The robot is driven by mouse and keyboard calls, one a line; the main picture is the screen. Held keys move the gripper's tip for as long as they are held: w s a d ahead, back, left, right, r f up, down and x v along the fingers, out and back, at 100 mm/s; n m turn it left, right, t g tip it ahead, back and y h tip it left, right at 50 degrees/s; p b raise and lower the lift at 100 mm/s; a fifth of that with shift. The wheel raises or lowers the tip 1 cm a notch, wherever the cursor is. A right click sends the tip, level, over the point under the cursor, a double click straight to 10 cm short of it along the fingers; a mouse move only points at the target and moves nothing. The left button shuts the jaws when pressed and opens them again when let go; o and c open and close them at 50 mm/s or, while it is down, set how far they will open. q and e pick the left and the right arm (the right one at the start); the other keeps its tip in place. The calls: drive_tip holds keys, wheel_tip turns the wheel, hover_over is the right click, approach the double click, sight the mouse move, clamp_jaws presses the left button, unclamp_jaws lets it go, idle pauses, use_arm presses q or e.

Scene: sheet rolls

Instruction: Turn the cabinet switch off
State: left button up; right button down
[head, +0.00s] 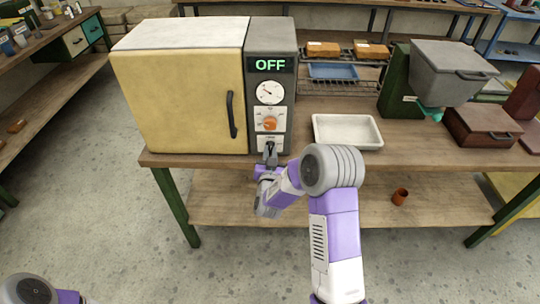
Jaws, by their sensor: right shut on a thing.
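The cream-yellow cabinet (185,95) stands on the wooden bench with its door closed. On its right is a grey control panel (283,90). The panel's display (270,64) reads "OFF" in green letters. Below it are a round dial gauge (269,92) and an orange knob (270,123). The cabinet switch (269,139) is at the panel's bottom, largely hidden by my right gripper (270,150). That gripper is shut on the switch. Of my left arm, only a part shows at the bottom left; its gripper is out of view.
A white tray (347,132) lies on the bench (420,148) right of the panel. Further right are a grey-and-green hopper machine (450,72) and a brown box (482,128). A wire rack (340,85) stands behind. A small brown cup (400,196) is on the lower shelf.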

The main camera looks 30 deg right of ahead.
drive_tip(key=shift+n, duration=0.9)
drive_tip(key=c, duration=1.1)
unclamp_jaws()
drive_tip(key=v, duration=0.7)
drive_tip(key=shift+s+a+p, duration=0.1)
drive_tip(key=shift+s+p, duration=0.2)
drive_tip(key=shift+p, duration=0.1)
drive_tip(key=shift+f, duration=0.1)
